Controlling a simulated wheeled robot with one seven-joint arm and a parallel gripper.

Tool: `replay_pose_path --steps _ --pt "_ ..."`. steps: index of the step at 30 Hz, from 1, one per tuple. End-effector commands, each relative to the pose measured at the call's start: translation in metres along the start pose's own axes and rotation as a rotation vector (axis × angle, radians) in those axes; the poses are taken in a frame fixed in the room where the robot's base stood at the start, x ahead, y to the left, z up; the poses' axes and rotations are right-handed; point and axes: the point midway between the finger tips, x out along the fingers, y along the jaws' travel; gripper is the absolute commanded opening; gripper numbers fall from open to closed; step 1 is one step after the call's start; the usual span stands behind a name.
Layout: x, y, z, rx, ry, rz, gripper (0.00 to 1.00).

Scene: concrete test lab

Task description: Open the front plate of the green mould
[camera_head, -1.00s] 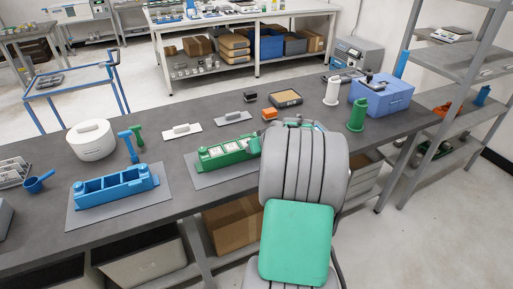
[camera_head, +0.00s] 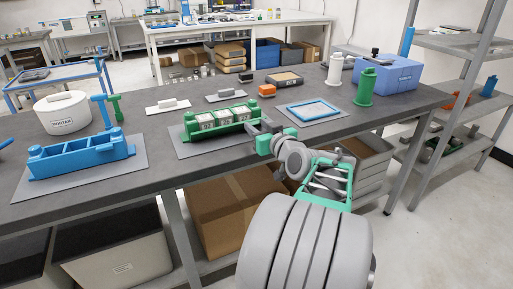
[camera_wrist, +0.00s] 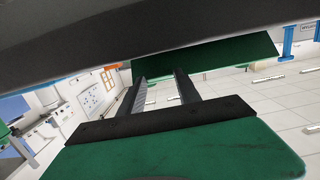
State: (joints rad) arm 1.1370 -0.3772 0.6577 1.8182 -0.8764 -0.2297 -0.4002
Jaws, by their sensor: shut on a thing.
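The green mould (camera_head: 220,117) lies on a grey mat (camera_head: 190,149) in the middle of the dark table, with light grey fill in its compartments. Its long front plate (camera_head: 222,129) faces me and looks upright. My gripper (camera_head: 262,132) is at the mould's right end, by the near corner. In the wrist view, my gripper's two dark fingers (camera_wrist: 160,78) reach a dark green plate (camera_wrist: 210,54) and are shut on it. I take this as the front plate; the exact contact is hidden in the head view.
A blue mould (camera_head: 80,160) on its own mat is at the left, with a white lidded pot (camera_head: 63,114) behind it. Trowels (camera_head: 168,106), a blue-framed tray (camera_head: 313,110), a green cylinder (camera_head: 366,87) and a blue box (camera_head: 388,73) stand behind and right.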

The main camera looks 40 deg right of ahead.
Motion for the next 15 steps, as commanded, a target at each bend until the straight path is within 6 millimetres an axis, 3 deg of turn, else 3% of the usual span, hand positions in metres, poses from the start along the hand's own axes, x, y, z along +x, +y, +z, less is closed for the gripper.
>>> replay_pose_path --steps 1,15 --pt "0.0008 0.0009 0.0201 -0.002 0.035 0.002 0.0" --pt "-0.0039 0.0005 0.0231 -0.001 0.249 0.001 0.0"
